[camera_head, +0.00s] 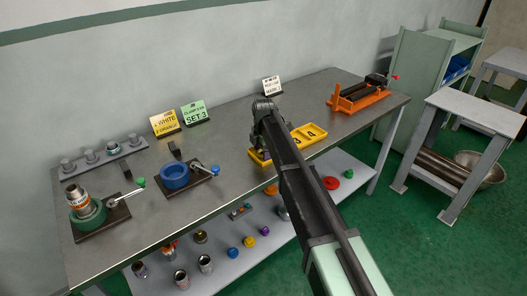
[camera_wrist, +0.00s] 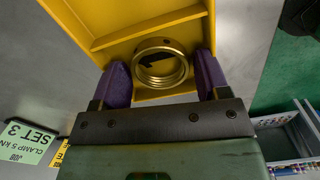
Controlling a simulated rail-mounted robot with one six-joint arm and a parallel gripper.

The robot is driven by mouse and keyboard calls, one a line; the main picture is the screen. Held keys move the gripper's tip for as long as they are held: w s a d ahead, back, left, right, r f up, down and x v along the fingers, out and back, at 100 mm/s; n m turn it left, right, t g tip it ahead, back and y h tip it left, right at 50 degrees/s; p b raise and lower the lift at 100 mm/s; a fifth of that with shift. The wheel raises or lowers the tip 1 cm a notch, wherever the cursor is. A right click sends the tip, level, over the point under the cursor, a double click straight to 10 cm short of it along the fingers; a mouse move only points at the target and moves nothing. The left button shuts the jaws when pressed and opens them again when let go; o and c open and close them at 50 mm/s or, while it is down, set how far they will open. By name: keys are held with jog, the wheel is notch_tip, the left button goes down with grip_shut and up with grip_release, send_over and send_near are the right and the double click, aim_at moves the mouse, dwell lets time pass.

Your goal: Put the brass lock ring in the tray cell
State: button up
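The brass lock ring (camera_wrist: 161,80) shows in the wrist view between the two purple fingers of my gripper (camera_wrist: 162,66). Its round opening faces the camera, and a dark mark shows through it. The fingers flank the ring very closely; I cannot tell whether they press on it. The yellow tray (camera_wrist: 99,20) lies behind the ring, with a divider wall (camera_wrist: 150,27) beyond it. I cannot tell whether the ring touches the tray floor. In the head view the tray (camera_head: 310,129) shows numbers 3 and 4; my arm hides the gripper, the ring and part of the tray.
A blue vise (camera_head: 174,177) and a green vise (camera_head: 88,214) holding a pipe piece stand on the left of the bench (camera_head: 226,156). An orange vise (camera_head: 357,98) is at the right. Sign cards (camera_head: 194,112) stand along the back.

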jog(key=shift+r, duration=0.1)
notch_tip(320, 180, up, 12)
jog(key=p, duration=1.2)
jog(key=shift+r, duration=0.15)
jog(key=s+d+m, duration=0.7)
jog(key=s+m, duration=0.1)
jog(key=s, duration=0.3)
jog(key=s+d+m, duration=0.8)
jog(key=s, duration=0.3)
jog(key=s+d+m, duration=0.7)
jog(key=s+m, duration=0.1)
jog(key=s, duration=0.3)
jog(key=shift+s+d, duration=0.15)
jog(key=shift+d, duration=0.2)
